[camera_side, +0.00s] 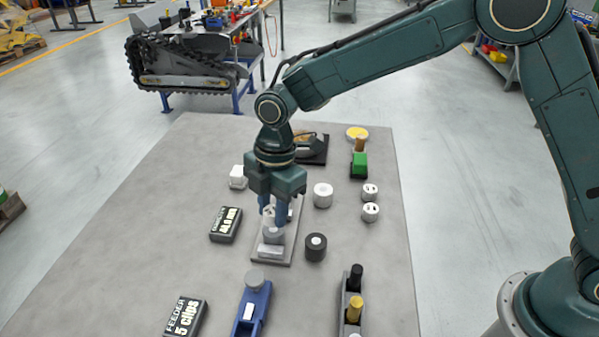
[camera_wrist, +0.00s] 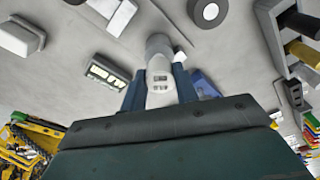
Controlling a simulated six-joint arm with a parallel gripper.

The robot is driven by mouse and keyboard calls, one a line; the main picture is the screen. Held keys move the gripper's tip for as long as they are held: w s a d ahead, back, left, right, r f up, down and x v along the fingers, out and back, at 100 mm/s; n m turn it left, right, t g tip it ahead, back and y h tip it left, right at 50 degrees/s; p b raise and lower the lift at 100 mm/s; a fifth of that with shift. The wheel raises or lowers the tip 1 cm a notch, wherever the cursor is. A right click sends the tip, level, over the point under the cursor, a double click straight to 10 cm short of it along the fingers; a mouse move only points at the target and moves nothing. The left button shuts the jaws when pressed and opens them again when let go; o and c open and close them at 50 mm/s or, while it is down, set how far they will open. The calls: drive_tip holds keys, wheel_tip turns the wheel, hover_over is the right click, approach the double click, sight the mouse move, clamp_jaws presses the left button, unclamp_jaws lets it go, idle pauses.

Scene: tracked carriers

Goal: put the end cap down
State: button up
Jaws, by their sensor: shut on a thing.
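My gripper (camera_side: 273,218) points down over a grey plate (camera_side: 281,256) in the middle of the mat. Its two blue fingers also show in the wrist view (camera_wrist: 159,88), one on each side of a small white end cap with dark marks (camera_wrist: 160,79). The gripper is shut on this end cap. In the side view the fingers hide most of it. A grey cylinder (camera_side: 273,236) stands on the plate directly below the end cap. I cannot tell whether the two touch. Two similar white caps with dark marks (camera_side: 370,192) (camera_side: 371,212) stand apart to the right.
A black roller (camera_side: 315,248) and a white roller (camera_side: 323,195) stand close to the right of the plate. A black labelled box (camera_side: 226,225) lies to its left. A blue holder (camera_side: 252,308) and a dark holder (camera_side: 351,305) are in front. The mat's left side is clear.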

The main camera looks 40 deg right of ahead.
drive_tip(key=shift+f, duration=1)
drive_tip(key=shift+f, duration=0.2)
drive_tip(key=o, duration=0.9)
drive_tip(key=shift+o, duration=0.2)
drive_tip(key=shift+r, duration=0.15)
drive_tip(key=r, duration=0.4)
drive_tip(key=d+r, duration=0.1)
drive_tip(key=r, duration=0.6)
drive_tip(key=shift+w+d+r, duration=0.15)
drive_tip(key=shift+d+r, duration=0.05)
drive_tip(key=shift+r, duration=0.35)
